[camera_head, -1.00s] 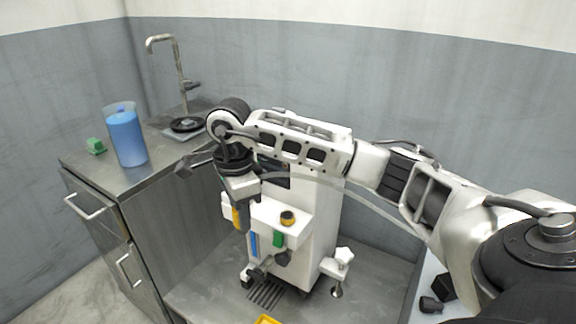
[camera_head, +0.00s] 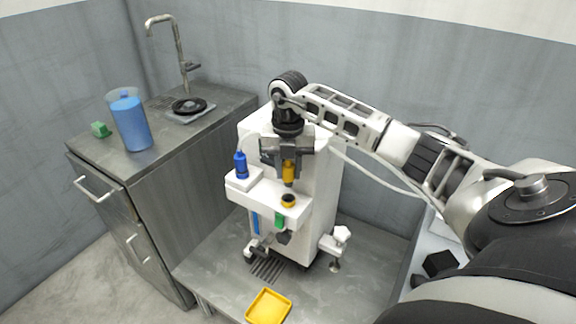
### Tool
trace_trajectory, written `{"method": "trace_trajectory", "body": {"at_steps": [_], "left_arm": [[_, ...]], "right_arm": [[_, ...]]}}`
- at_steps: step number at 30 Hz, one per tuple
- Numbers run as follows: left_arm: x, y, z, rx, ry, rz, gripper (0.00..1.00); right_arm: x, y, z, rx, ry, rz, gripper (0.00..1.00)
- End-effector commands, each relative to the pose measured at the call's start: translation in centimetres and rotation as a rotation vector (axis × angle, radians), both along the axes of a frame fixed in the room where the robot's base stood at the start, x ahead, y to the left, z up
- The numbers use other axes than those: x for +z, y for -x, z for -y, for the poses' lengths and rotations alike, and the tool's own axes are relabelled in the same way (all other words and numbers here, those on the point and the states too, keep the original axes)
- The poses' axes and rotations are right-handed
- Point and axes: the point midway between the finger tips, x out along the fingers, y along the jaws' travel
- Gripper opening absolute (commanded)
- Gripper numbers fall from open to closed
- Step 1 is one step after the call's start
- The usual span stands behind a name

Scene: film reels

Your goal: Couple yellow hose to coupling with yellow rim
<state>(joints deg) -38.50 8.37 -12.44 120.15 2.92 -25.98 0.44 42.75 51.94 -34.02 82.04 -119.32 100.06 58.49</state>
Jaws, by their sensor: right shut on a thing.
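My right gripper (camera_head: 286,162) points down in front of the white machine, shut on the yellow hose end (camera_head: 289,172). The yellow piece is upright, with a dark tip below it. The coupling with a yellow rim (camera_head: 289,200) sits on the machine's white shelf, just below the dark tip. A small gap seems to separate them, but I cannot tell exactly how they line up in depth. The hose's further run is hidden. My left gripper is not in view.
A blue hose end (camera_head: 240,164) stands upright on the shelf's left. A green piece (camera_head: 279,219) hangs below the shelf. A yellow tray (camera_head: 269,307) lies on the metal bench (camera_head: 215,272). The left counter holds a blue-filled pitcher (camera_head: 131,122) and a green block (camera_head: 101,129).

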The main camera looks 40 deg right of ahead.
Motion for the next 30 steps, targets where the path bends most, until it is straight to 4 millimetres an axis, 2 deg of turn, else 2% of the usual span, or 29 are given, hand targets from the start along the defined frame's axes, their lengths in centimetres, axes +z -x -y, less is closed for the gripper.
{"method": "trace_trajectory", "body": {"at_steps": [3, 12, 30], "left_arm": [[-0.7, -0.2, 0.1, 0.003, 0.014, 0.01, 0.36], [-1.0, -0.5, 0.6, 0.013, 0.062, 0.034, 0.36], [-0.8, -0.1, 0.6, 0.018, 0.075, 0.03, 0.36]], "right_arm": [[-1.6, 0.0, 0.0, 0.002, -0.001, -0.001, 0.05], [-4.4, 0.0, 0.0, 0.003, 0.001, 0.001, 0.05], [-4.7, 0.0, -0.1, 0.005, 0.001, 0.001, 0.05]]}}
